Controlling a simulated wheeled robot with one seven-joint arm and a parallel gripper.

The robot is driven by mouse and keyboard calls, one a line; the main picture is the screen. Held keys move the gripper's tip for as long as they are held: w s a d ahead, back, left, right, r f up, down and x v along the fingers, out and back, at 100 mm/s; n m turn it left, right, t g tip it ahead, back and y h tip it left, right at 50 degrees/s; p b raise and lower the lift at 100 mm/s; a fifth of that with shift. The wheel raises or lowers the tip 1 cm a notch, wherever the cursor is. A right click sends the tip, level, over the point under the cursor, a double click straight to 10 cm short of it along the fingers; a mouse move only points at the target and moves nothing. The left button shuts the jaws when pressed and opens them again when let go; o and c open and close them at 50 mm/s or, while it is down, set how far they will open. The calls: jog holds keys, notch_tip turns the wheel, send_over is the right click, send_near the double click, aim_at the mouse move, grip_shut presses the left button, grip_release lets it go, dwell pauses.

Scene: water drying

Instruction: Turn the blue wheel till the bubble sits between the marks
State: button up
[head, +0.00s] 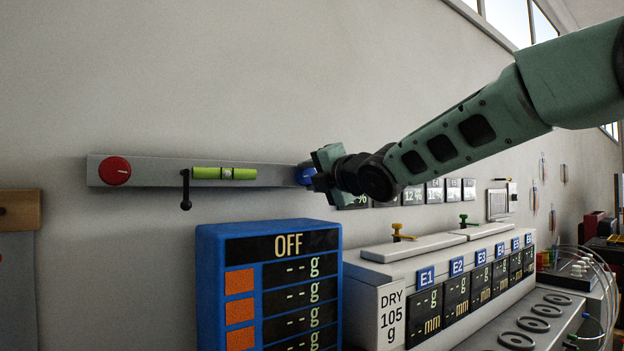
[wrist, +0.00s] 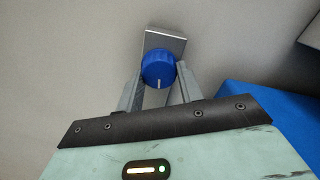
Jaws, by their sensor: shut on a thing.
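The blue wheel (wrist: 158,66) sits at the right end of a grey bar on the wall. A short white line shows on its face. My gripper (wrist: 160,76) is shut on the wheel, with one finger on each side of it. In the head view my gripper (head: 318,176) hides most of the wheel (head: 304,175). The green level vial (head: 225,173) is mounted on the grey bar (head: 272,173). A pale bubble and marks show near the vial's middle, too small to tell exactly how the bubble lies between the marks.
A red knob (head: 115,171) is at the bar's left end, and a black lever (head: 186,190) hangs beside the vial. A blue panel reading OFF (head: 218,235) and a white dryer unit (head: 370,270) stand below. The wall above the bar is clear.

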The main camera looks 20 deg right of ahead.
jog(key=shift+f, duration=0.1)
jog(key=o, duration=1)
jog(key=p+v, duration=0.6)
jog(key=v, duration=0.9)
jog(key=shift+a+r, duration=0.2)
jog(key=shift+r, duration=0.1)
jog(key=shift+s+p, duration=0.15)
jog(key=shift+p, duration=0.4)
